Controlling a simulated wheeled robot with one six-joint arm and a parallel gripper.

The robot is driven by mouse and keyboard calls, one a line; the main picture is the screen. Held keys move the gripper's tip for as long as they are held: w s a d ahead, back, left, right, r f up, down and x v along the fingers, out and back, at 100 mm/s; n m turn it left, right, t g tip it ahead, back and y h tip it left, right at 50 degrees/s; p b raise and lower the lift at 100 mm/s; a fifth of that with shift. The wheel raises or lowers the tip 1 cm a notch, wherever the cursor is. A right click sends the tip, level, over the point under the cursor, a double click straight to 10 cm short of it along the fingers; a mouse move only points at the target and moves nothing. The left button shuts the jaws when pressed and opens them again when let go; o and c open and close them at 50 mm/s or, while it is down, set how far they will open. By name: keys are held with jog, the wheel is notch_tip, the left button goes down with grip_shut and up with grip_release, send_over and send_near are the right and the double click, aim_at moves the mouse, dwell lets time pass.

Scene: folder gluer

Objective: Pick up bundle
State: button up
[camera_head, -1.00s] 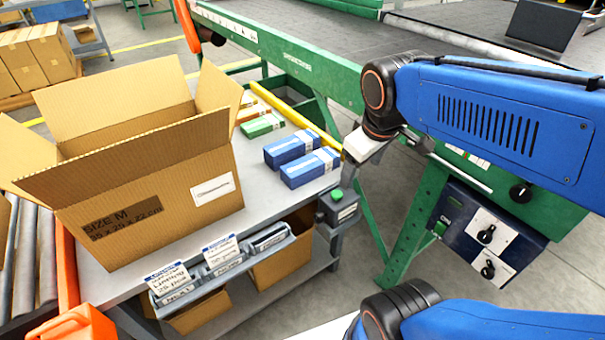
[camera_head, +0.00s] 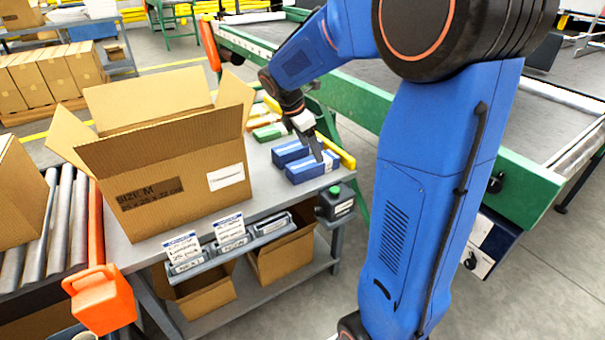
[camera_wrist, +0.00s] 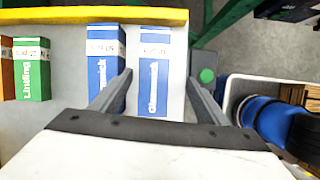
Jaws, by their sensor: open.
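Two blue bundles with white bands lie side by side on the grey table. In the head view the near one (camera_head: 303,174) is partly covered by my gripper (camera_head: 312,146), and the other blue bundle (camera_head: 286,153) is just beyond it. In the wrist view my gripper (camera_wrist: 160,78) is open and empty. The right blue bundle (camera_wrist: 154,85) shows between its two fingers. The left finger overlaps the right edge of the left blue bundle (camera_wrist: 102,72). I cannot tell the height of the fingertips above the bundles.
A green bundle (camera_wrist: 31,70) lies to the left, beside an orange one (camera_wrist: 7,70). A yellow rail (camera_wrist: 80,14) runs along the table edge. A large open carton (camera_head: 170,185) stands left of the bundles. A green-framed conveyor (camera_head: 535,190) is on the right.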

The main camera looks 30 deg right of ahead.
aim_at(312, 161)
jog(key=shift+w+a+f+n, duration=0.2)
jog(key=shift+w+f+n, duration=0.2)
jog(key=shift+w+n, duration=0.15)
jog(key=shift+f, duration=0.25)
jog(key=shift+x, duration=3.55)
jog(key=shift+w, duration=0.1)
jog(key=c, duration=1.3)
